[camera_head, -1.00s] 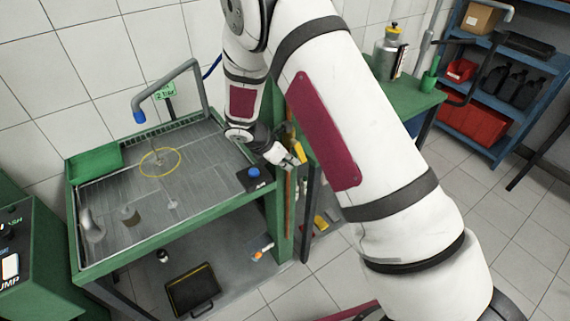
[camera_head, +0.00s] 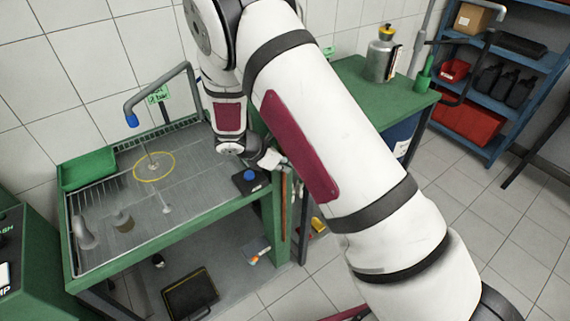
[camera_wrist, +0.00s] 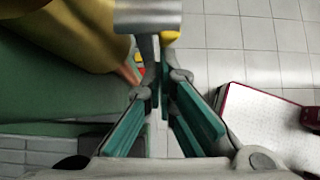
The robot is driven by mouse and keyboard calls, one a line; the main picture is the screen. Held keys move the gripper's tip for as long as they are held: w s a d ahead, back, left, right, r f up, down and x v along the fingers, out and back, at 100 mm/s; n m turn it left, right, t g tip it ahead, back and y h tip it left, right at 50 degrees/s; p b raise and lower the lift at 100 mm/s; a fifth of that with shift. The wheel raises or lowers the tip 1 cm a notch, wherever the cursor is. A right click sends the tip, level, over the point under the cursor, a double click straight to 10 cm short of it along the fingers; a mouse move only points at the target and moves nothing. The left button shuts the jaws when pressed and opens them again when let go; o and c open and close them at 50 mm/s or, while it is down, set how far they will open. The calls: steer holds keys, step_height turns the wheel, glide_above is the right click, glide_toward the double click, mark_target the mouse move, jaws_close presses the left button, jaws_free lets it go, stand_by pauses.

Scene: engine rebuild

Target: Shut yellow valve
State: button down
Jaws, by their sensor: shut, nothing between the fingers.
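My gripper (camera_head: 272,160) is at the right end of the green wash table, beside its front right post, partly hidden by my arm. In the wrist view my gripper's teal-padded fingers (camera_wrist: 160,82) come together at the tips, with nothing seen held. A large yellow-olive surface (camera_wrist: 85,30) fills the upper left of the wrist view, close to the camera. A smaller yellow piece (camera_wrist: 168,38) shows just beyond the fingertips, beside a grey metal part (camera_wrist: 148,18). I cannot tell which of these is the yellow valve. In the head view my arm hides the valve's area.
The green wash table (camera_head: 175,235) has a bent pipe (camera_head: 160,92) over its basin and a blue-topped button box (camera_head: 249,178) near the gripper. A green bench (camera_head: 370,92) with a metal canister (camera_head: 381,58) stands behind. Tiled floor (camera_head: 500,220) is open at right.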

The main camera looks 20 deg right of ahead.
steer(key=shift+d, duration=0.1)
steer(key=shift+w+d+r+t+h+b, duration=0.1)
steer(key=shift+w+d+t+h+b, duration=0.15)
steer(key=shift+d+t+h+b, duration=0.75)
steer(key=shift+w+d+r+g+h+b, duration=0.15)
steer(key=shift+w+d+h+b, duration=0.25)
steer(key=shift+h, duration=1.4)
steer(key=shift+w+d+r+t+h+b, duration=0.15)
steer(key=shift+d+t+h+b, duration=0.3)
steer(key=shift+d+h+b, duration=0.7)
steer(key=shift+a+f+h+p, duration=0.1)
steer(key=shift+a+h+p, duration=0.15)
steer(key=shift+p, duration=0.1)
steer(key=shift+a, duration=0.15)
steer(key=v, duration=1.1)
steer(key=shift+s+a, duration=0.2)
steer(key=shift+a, duration=0.2)
